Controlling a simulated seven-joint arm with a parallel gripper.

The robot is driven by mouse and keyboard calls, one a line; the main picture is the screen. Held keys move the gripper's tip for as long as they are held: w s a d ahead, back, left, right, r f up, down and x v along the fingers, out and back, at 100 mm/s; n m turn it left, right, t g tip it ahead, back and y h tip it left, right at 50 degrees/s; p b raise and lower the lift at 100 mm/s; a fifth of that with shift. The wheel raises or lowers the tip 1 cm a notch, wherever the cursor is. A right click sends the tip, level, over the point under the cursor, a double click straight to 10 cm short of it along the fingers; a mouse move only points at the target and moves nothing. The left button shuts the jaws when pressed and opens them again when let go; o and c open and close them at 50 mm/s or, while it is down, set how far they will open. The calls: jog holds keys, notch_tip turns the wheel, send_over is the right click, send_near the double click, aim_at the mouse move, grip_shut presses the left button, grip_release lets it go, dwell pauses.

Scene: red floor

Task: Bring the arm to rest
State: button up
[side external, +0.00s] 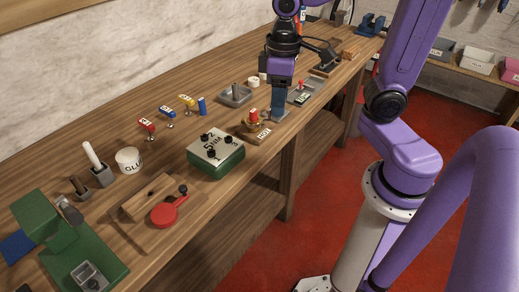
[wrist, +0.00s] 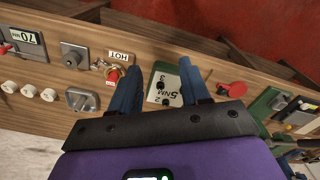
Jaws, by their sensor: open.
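My gripper (side external: 279,116) hangs low over the wooden bench (side external: 130,105), near its front edge. A red-topped brass fitting (side external: 254,120) on a small labelled wooden block (side external: 263,134) stands just left of the fingers in the side view. In the wrist view this red fitting (wrist: 113,76) lies beside the left finger, by a HOT label (wrist: 121,56). I cannot tell whether the finger touches it.
A green box (side external: 215,168) with a white dial top stands left of the gripper. Farther left are a red paddle (side external: 165,214) on a board and a GLUE cup (side external: 129,160). Red floor (side external: 312,215) lies open before the bench.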

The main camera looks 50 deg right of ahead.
jog(key=s+f+n, duration=0.1)
jog(key=s+n, duration=0.2)
jog(key=s, duration=0.3)
jog(key=s+a+f+n, duration=0.1)
jog(key=s+f+n, duration=0.1)
jog(key=s+n, duration=0.2)
jog(key=shift+s+a+f, duration=0.25)
jog(key=shift+s+f, duration=0.05)
jog(key=shift+s, duration=1.35)
